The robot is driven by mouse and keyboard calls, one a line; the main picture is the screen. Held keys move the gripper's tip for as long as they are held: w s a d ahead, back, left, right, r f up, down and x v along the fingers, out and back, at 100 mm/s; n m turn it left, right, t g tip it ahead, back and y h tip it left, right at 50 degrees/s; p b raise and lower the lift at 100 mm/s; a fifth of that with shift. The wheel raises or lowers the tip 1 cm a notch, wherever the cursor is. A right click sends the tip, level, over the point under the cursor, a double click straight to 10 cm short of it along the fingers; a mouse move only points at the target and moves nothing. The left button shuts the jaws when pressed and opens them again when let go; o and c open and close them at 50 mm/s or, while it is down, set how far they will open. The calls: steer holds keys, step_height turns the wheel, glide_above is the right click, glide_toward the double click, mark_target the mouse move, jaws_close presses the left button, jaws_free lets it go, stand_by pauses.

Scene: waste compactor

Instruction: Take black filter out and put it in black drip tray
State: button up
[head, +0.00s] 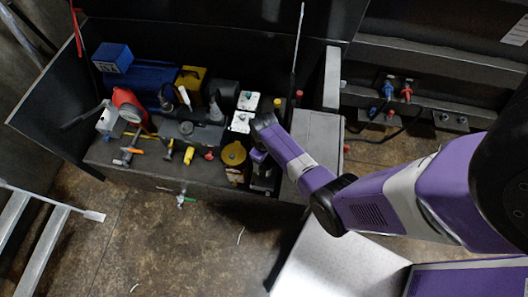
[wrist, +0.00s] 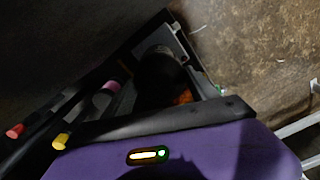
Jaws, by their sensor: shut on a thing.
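My gripper (head: 259,168) reaches down into the right end of the open machine compartment in the head view. It is shut on a dark cylinder, which appears to be the black filter (wrist: 160,70); that filter shows between the fingers in the wrist view. In the head view my wrist hides most of it. A dark, thin-rimmed frame around the filter in the wrist view may be the black drip tray (wrist: 178,30), but I cannot tell for sure. Whether the filter touches anything below is hidden in shadow.
Left of my gripper are a gold round cap (head: 233,153), white-topped blocks (head: 241,122), yellow and red fittings and a blue motor (head: 140,82). A grey box (head: 318,140) stands close on the right. A ladder (head: 45,240) lies at left. The brown floor (head: 190,240) in front is mostly clear.

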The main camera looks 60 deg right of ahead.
steer(key=shift+s+r, duration=0.35)
steer(key=shift+r, duration=0.55)
steer(key=shift+w+r, duration=0.1)
steer(key=shift+r, duration=0.25)
steer(key=shift+w, duration=0.15)
